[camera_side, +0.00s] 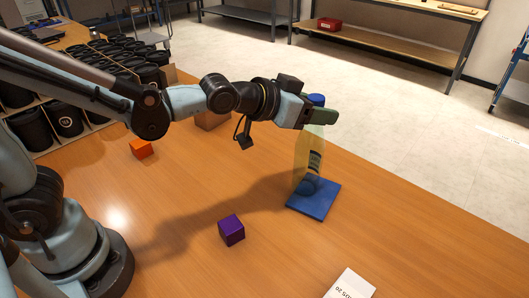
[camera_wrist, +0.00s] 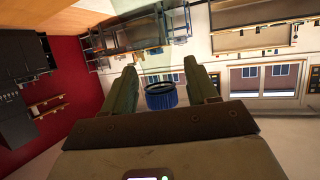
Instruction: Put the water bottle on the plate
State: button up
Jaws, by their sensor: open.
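The water bottle (camera_side: 309,152) is see-through and yellowish with a dark label and a blue cap. It stands upright on the square blue plate (camera_side: 323,205), and its base appears to rest on it. My gripper (camera_side: 322,116) is level with the bottle's top, just below the cap. In the wrist view the blue cap (camera_wrist: 161,96) shows between the two parted green fingers of my gripper (camera_wrist: 163,70), with a gap on each side. The near finger hides part of the bottle's neck in the side view.
A purple cube (camera_side: 231,230) and an orange cube (camera_side: 141,149) lie on the wooden table (camera_side: 180,240). A white card (camera_side: 350,285) is near the front edge. A box of black cups (camera_side: 68,120) stands at the left. The table around the plate is clear.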

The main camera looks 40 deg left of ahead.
jog(key=shift+v, duration=5.9)
jog(key=s+a+f+n+g+y, duration=0.3)
jog(key=s+a+f+g+y, duration=0.1)
jog(key=a+f, duration=0.5)
jog(key=s+a+g, duration=0.1)
jog(key=a+g, duration=0.1)
jog(key=shift+a+f, duration=0.3)
jog(key=shift+f, duration=0.1)
